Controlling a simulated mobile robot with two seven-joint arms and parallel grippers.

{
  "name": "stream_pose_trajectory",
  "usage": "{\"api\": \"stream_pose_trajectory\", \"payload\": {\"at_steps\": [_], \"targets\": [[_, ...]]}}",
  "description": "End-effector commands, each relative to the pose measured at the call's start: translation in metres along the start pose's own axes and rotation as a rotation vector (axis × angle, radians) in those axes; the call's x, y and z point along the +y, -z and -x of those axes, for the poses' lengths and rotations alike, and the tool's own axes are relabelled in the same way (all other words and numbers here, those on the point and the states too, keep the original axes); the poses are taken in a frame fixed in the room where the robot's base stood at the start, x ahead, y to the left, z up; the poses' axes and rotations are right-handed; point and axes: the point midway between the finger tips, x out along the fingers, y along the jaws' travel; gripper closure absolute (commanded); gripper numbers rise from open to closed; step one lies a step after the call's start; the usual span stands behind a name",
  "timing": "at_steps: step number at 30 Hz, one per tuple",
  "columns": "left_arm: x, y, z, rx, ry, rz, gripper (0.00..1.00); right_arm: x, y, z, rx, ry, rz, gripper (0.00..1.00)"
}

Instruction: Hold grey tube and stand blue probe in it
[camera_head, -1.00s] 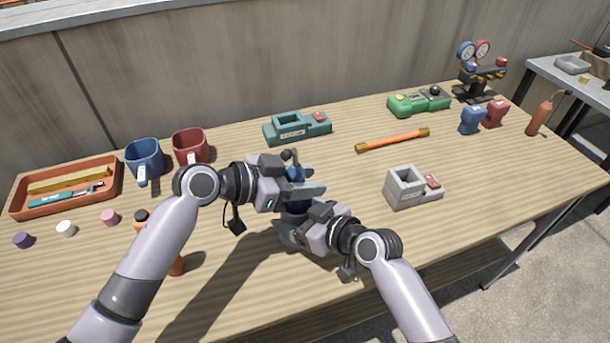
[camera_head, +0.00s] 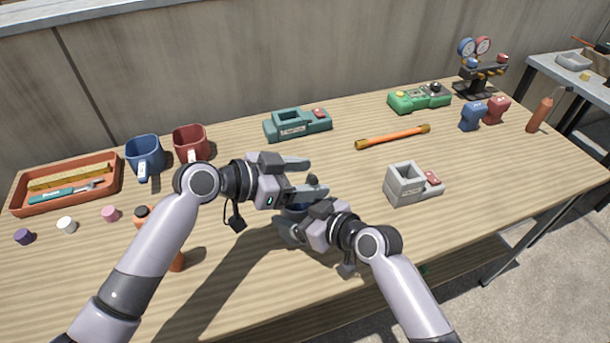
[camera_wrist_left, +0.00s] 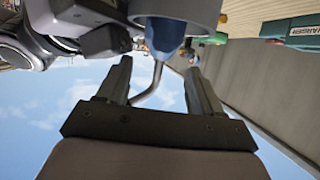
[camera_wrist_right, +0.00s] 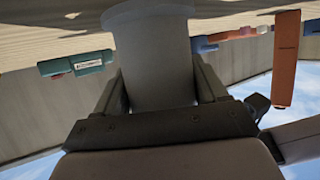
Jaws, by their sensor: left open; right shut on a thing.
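The grey tube (camera_wrist_right: 155,55) fills the space between the fingers of my right gripper (camera_wrist_right: 158,82), which is shut on it above the table. In the head view my right gripper (camera_head: 292,226) hides most of the tube. The blue probe (camera_wrist_left: 165,35) shows in the left wrist view with its bent grey lead, within the grey tube's rim (camera_wrist_left: 205,12). Its lower end is hidden, so I cannot tell how deep it sits. My left gripper (camera_head: 308,175) is open, its fingers apart on either side of the probe's lead.
A grey holder (camera_head: 408,188) stands to the right, and a green charger (camera_head: 297,125) behind. An orange bottle is partly behind my left arm.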

Motion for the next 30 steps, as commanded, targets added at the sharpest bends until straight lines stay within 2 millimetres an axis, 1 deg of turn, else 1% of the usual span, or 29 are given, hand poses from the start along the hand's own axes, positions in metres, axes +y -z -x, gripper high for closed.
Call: {"api": "stream_pose_trajectory", "payload": {"at_steps": [1, 5, 12, 18, 21, 24, 30], "targets": [[0.002, -0.003, 0.002, -0.007, -0.005, 0.001, 0.31, 0.001, -0.001, 0.000, -0.002, -0.001, -0.002, 0.61], [0.001, -0.004, 0.017, -0.009, -0.003, 0.000, 0.31, 0.001, -0.001, 0.000, -0.002, -0.002, -0.002, 0.61], [0.000, -0.002, 0.066, -0.006, 0.001, -0.003, 0.31, 0.001, -0.001, 0.000, -0.002, -0.002, -0.002, 0.61], [0.000, -0.001, 0.101, -0.004, 0.001, -0.002, 0.31, 0.001, -0.001, 0.000, -0.002, -0.001, -0.001, 0.61], [0.000, -0.001, 0.111, -0.002, 0.000, -0.001, 0.31, 0.001, -0.001, 0.000, -0.002, -0.001, -0.001, 0.61], [0.000, -0.001, 0.118, -0.002, 0.001, -0.001, 0.31, 0.001, -0.001, 0.000, -0.002, -0.001, -0.001, 0.61], [0.000, 0.000, 0.120, 0.000, 0.000, -0.001, 0.31, 0.001, -0.001, 0.000, -0.001, -0.001, -0.001, 0.61]]}}
